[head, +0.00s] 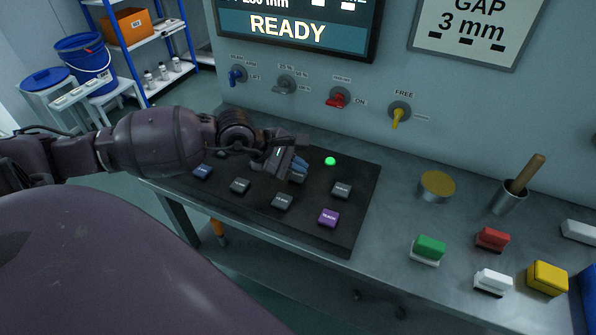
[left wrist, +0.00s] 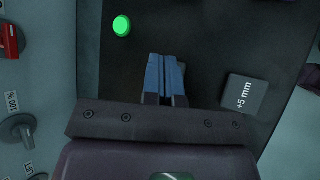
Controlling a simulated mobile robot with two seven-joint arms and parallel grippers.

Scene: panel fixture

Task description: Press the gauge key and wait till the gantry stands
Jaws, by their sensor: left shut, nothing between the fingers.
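My left gripper (head: 298,169) is shut and empty, its blue fingertips low over the dark key panel (head: 310,238). In the left wrist view its fingers (left wrist: 166,72) point at the panel, and I cannot tell if they touch a key. A blue key (head: 202,172), several dark grey keys such as one at the left (head: 240,186), and a purple TEACH key (head: 328,217) show. A key marked +5 mm (left wrist: 243,94) is beside the fingers in the left wrist view. No gauge label is readable; the gripper hides part of the panel. The gantry is not identifiable. My right gripper is out of view.
The screen (head: 300,28) reads READY. A green lamp (head: 330,161) is lit on the panel. Knobs line the wall behind, including a red one (head: 338,98). Coloured blocks, including a green one (head: 428,248), stand on the bench to the right.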

